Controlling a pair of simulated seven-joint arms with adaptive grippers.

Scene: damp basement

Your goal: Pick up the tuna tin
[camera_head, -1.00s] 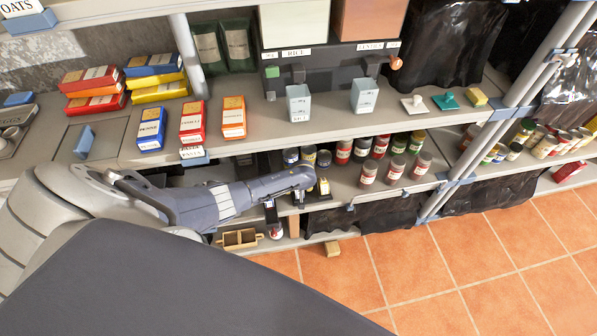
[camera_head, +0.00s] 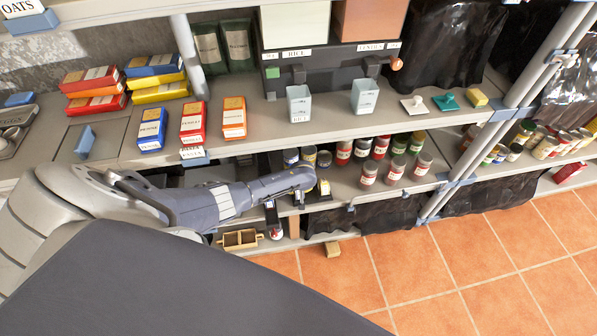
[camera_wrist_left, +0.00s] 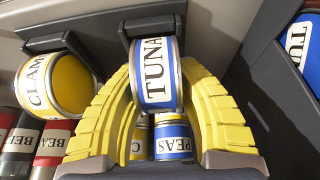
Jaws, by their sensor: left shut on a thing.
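The tuna tin (camera_wrist_left: 153,75) is blue with a white TUNA label and silver rims. In the left wrist view it sits between the two yellow ribbed fingers of my left gripper (camera_wrist_left: 155,72), which is shut on it. A dark bracket touches or overlaps the tin's top. In the head view my left gripper (camera_head: 305,188) reaches down at the lower shelf's front edge, and I cannot make out the tuna tin there. My right gripper is not in view.
A yellow clam tin (camera_wrist_left: 68,86) hangs close left in a similar dark bracket. A blue peas tin (camera_wrist_left: 174,138) stands below, between the fingers. Several jars (camera_head: 368,173) stand right of the gripper. A wooden box (camera_head: 240,238) is below. The tiled floor (camera_head: 450,260) is mostly clear.

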